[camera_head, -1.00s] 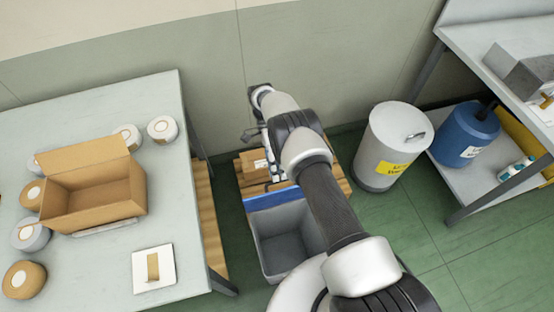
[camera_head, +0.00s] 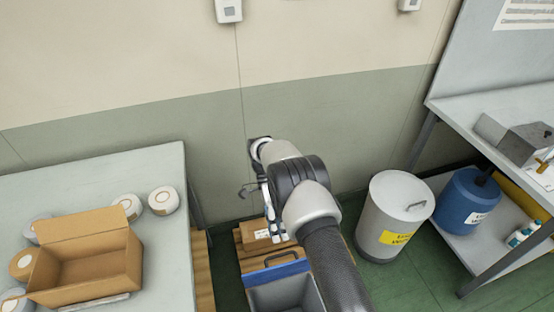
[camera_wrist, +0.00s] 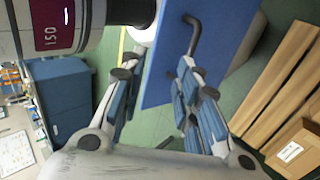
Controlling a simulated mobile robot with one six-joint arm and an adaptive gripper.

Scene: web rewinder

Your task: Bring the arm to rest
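My arm reaches up the middle of the head view, folded at a dark joint, with its end near the wall. My gripper (camera_head: 266,205) is small and partly hidden by my wrist there. In the wrist view, the two blue-padded fingers of my gripper (camera_wrist: 158,82) are spread apart with green floor showing between them. They hold nothing. A blue lid (camera_wrist: 185,50) with a dark handle shows just beyond the fingers.
Below my gripper are a grey bin with a blue rim (camera_head: 278,273) and a wooden pallet. A table on the left bears an open cardboard box (camera_head: 95,270) and several rolls. A grey drum (camera_head: 392,225) and a bench with a blue container (camera_head: 466,205) stand right.

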